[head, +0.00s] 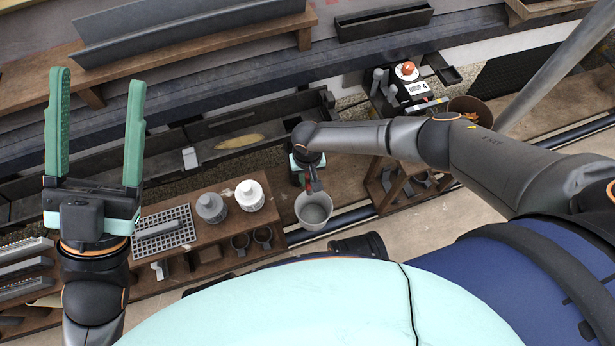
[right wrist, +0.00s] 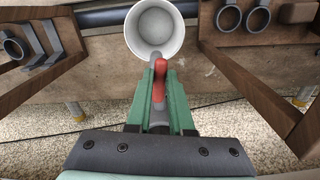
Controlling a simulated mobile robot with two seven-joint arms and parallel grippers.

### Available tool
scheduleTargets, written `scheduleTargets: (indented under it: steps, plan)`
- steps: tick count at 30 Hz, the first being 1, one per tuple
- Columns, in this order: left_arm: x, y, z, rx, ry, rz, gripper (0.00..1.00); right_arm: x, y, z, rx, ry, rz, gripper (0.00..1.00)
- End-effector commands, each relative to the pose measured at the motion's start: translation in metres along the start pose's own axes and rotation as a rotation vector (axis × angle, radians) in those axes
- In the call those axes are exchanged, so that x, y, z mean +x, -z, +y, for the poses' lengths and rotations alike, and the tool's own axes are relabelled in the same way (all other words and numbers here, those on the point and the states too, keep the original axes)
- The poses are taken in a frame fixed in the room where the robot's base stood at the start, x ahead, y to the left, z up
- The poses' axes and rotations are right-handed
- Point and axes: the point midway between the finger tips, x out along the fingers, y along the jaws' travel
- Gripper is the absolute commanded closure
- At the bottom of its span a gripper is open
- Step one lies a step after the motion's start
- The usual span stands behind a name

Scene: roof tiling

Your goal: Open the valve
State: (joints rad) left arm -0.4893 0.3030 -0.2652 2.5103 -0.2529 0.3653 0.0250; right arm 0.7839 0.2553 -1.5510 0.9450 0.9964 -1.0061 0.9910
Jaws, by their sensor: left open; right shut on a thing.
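A red-orange round knob (head: 406,70) sits on a small white-and-dark unit (head: 411,91) at the back right of the head view; it may be the valve. My right gripper (right wrist: 160,72) is shut on a red handle (right wrist: 159,80). A white round cup (right wrist: 155,29) is at the handle's far end, and its opening shows; it also appears in the head view (head: 314,211). In the head view my right gripper (head: 312,181) is small and partly hidden by its wrist, apart from the knob. My left gripper (head: 98,80) is open and empty, pointing up at the left.
A brown bucket (head: 470,107) stands right of the knob unit. A slanted grey pole (head: 560,65) crosses the right side.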

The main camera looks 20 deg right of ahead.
Motion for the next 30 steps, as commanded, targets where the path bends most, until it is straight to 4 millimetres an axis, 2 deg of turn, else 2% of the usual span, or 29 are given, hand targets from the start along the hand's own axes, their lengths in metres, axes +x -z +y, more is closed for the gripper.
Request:
scheduleTargets:
  steps: [6, 15, 21, 30]
  plan:
    - [0.007, 0.008, -0.005, -0.006, 0.004, 0.002, 0.32, -0.005, 0.003, -0.005, -0.031, 0.012, 0.009, 1.00]
    - [0.017, 0.020, -0.013, -0.014, 0.013, 0.012, 0.32, -0.004, 0.003, -0.001, -0.108, 0.010, 0.008, 1.00]
    - [0.017, 0.021, -0.014, -0.015, 0.012, 0.017, 0.32, -0.002, 0.003, 0.004, -0.182, 0.006, 0.008, 1.00]
    - [0.017, 0.021, -0.013, -0.014, 0.007, 0.017, 0.32, -0.002, 0.003, 0.004, -0.192, 0.005, 0.007, 1.00]
